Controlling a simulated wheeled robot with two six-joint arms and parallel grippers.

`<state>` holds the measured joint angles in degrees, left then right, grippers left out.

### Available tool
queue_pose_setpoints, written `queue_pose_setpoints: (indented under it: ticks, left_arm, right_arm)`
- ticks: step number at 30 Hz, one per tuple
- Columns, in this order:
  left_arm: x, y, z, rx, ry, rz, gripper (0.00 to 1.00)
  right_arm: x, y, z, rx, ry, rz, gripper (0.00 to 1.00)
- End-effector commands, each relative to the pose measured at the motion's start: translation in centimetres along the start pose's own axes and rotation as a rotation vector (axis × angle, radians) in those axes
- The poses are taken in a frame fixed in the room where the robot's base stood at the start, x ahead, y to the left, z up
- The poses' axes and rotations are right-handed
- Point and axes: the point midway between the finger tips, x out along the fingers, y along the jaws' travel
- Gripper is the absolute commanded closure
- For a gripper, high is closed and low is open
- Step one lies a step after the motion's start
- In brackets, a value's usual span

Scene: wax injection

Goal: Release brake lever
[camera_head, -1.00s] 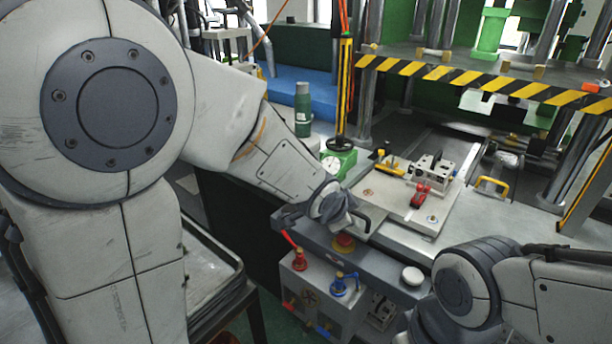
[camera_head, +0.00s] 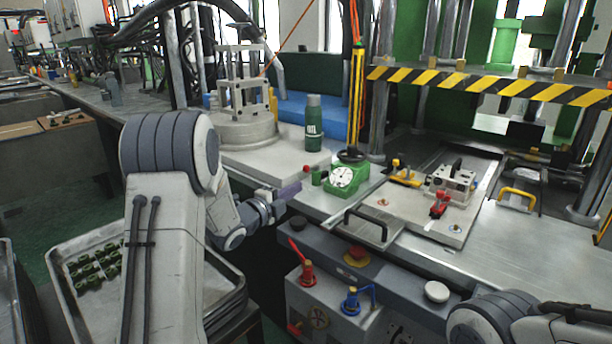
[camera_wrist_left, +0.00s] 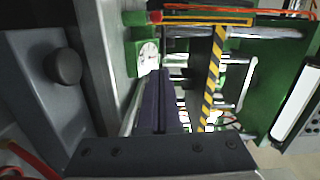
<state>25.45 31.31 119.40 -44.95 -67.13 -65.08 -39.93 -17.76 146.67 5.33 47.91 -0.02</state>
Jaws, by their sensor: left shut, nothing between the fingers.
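A red-handled lever (camera_head: 303,263) and a blue-handled lever (camera_head: 353,297) stand on the front of the grey machine box. I cannot tell which lever the task calls the brake lever. My left gripper (camera_head: 290,190) is shut and empty, above the machine's left front edge, apart from both levers. Its dark fingers also show pressed together in the left wrist view (camera_wrist_left: 160,105). A black round knob (camera_head: 297,223) is below the gripper, and it shows at the left of the wrist view (camera_wrist_left: 63,66). My right arm enters at lower right; its gripper is out of view.
A green box with a dial gauge (camera_head: 341,178) stands right of my left gripper. A black bar handle (camera_head: 366,222), a red button (camera_head: 357,254) and a white button (camera_head: 437,291) are nearby. A green bottle (camera_head: 313,124) stands behind. A striped post (camera_head: 356,100) rises beside the press.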

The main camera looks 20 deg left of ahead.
Motion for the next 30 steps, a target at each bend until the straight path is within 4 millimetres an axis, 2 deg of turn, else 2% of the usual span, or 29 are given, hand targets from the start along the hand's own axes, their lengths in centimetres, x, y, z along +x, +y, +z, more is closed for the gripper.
queue_pose_setpoints:
  ticks: [5, 18, 22, 30]
  left_arm:
    - [1.6, 0.0, -0.1, -0.001, 0.002, 0.001, 1.0]
    - [10.4, 0.0, 0.1, -0.001, 0.0, 0.0, 1.0]
    - [10.6, 0.0, 2.4, -0.002, -0.004, 0.001, 1.0]
    - [10.9, 0.1, 3.9, -0.003, -0.001, 0.001, 1.0]
  right_arm:
    - [-0.2, 0.0, 0.0, 0.0, 0.0, 0.0, 0.5]
    - [-1.1, -0.1, -0.1, 0.0, 0.0, 0.0, 0.5]
    - [-1.4, -0.1, -0.1, 0.0, 0.0, 0.0, 0.5]
    - [-1.6, -0.1, -0.1, 0.0, 0.0, 0.0, 0.5]
